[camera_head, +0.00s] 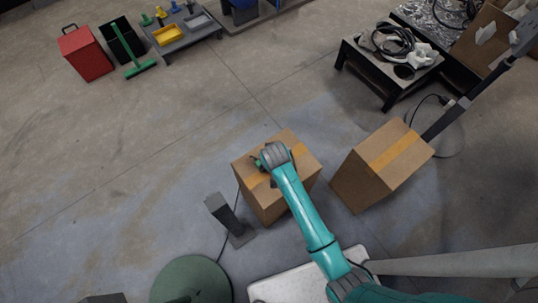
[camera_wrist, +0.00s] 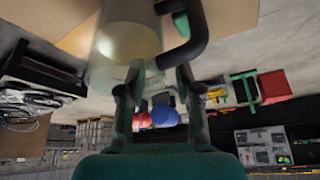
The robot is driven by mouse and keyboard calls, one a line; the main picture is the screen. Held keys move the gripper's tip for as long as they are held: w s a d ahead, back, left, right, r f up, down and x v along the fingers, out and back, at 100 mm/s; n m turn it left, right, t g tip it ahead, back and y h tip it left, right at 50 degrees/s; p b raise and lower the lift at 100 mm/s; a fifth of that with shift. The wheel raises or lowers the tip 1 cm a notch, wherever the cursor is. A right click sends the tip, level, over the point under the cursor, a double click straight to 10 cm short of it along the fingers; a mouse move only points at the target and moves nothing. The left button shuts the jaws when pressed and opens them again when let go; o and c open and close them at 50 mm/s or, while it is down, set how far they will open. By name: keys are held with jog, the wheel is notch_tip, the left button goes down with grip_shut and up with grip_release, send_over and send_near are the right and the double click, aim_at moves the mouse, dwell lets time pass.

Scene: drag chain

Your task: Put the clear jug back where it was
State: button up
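The clear jug (camera_wrist: 125,42) shows large at the top of the wrist view, with a see-through body and a black handle (camera_wrist: 197,38). My gripper (camera_wrist: 160,72) is open, its two fingers apart, with the fingertips close to the lower part of the handle as pictured. Whether they touch it I cannot tell. In the head view my gripper (camera_head: 262,160) is over the top of a cardboard box (camera_head: 268,200), and the jug cannot be made out behind my arm.
A second taped box (camera_head: 380,165) stands close on the right. A dark grey post (camera_head: 228,215) stands left of the first box, with a round green object (camera_head: 190,282) below it. A low table with cables (camera_head: 390,65) is at the upper right.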

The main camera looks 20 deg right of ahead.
jog(key=v, duration=1.2)
jog(key=s+d+n+t+y, duration=0.1)
jog(key=s+d+t, duration=0.1)
jog(key=s, duration=0.7)
jog(key=s+d+t, duration=0.2)
jog(key=s+t, duration=0.1)
jog(key=s, duration=0.6)
jog(key=s+r+t, duration=0.2)
jog(key=s+r, duration=0.5)
jog(key=s, duration=0.2)
jog(key=shift+s+d+r+n, duration=0.25)
jog(key=shift+d+r+n, duration=0.15)
jog(key=shift+d, duration=0.05)
jog(key=s+r+t, duration=0.1)
jog(key=s+r, duration=0.1)
jog(key=r, duration=0.1)
jog(key=s+r+t, duration=0.1)
jog(key=s+r, duration=0.1)
jog(key=r, duration=0.1)
jog(key=s+r, duration=0.2)
jog(key=r, duration=0.1)
jog(key=shift+d+r+t, duration=0.3)
jog(key=shift+r+t, duration=0.05)
jog(key=shift+t, duration=0.05)
jog(key=shift+c, duration=0.6)
